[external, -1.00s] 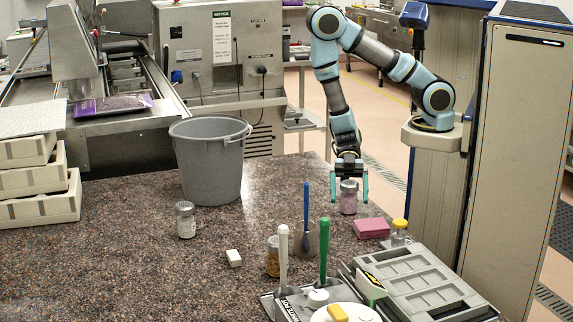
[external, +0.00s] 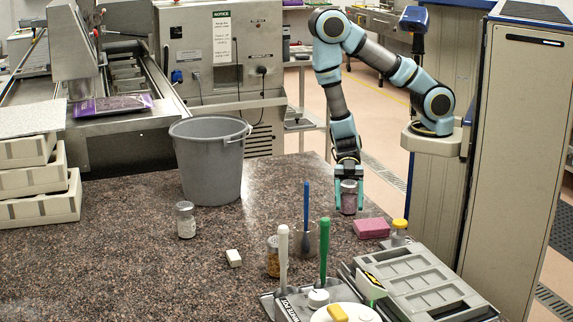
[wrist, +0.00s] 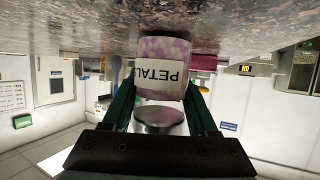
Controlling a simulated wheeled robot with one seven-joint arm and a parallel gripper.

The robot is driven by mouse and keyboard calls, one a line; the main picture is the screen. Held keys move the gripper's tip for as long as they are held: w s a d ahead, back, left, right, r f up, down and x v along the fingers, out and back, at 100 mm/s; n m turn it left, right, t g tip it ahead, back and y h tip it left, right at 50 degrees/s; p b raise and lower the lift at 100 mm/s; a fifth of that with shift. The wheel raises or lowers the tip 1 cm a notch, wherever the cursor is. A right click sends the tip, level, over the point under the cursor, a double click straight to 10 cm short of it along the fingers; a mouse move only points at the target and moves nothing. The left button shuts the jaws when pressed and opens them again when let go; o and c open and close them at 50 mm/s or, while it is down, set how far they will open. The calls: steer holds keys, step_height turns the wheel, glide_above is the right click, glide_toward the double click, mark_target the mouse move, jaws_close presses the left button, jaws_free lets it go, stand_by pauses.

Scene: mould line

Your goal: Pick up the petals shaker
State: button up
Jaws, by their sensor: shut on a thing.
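The petals shaker (external: 349,197) is a small jar with pink-purple contents and a metal lid, near the right part of the dark granite counter. In the wrist view the shaker (wrist: 164,65) appears upside down, with a white label reading "PETAL" and its lid toward my palm. My gripper (external: 349,200) points straight down over it, with one finger on each side. In the wrist view the fingers of my gripper (wrist: 158,98) are shut on the jar's sides. The shaker's base appears to be at the counter surface; I cannot tell whether it is touching.
A pink block (external: 371,228) and a yellow-capped jar (external: 399,232) stand close by on the right. A grey bucket (external: 208,165) stands to the left. Blue (external: 307,205) and green (external: 324,250) handled tools rise upright in front. The counter's middle is mostly clear.

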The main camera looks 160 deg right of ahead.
jaws_close()
